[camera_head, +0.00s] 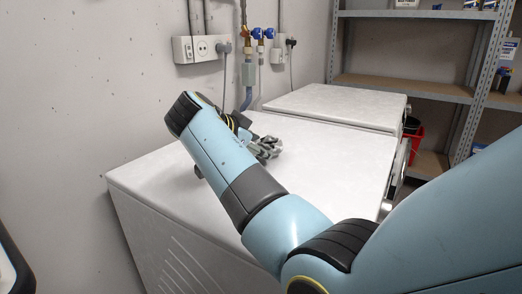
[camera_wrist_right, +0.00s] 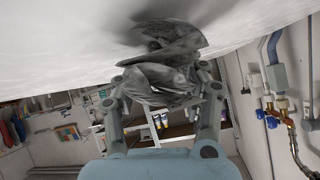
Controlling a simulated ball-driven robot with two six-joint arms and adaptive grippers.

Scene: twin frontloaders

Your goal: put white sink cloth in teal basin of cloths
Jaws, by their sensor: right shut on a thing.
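My right gripper (camera_head: 264,148) is over the white top of the nearer machine, with the fingers partly hidden by my own wrist. In the right wrist view my right gripper (camera_wrist_right: 163,95) is shut on a crumpled cloth (camera_wrist_right: 160,78), which looks grey in the shade. The cloth is bunched between the fingers, close to the white machine top; I cannot tell if it touches it. No teal basin shows in either view. My left gripper is not in view.
Two white front-loading machines stand side by side, the nearer top (camera_head: 330,160) and the farther top (camera_head: 340,105) mostly bare. Sockets and blue-handled taps (camera_head: 262,33) are on the wall behind. A metal shelf (camera_head: 400,87) and a red bucket (camera_head: 415,140) are at the right.

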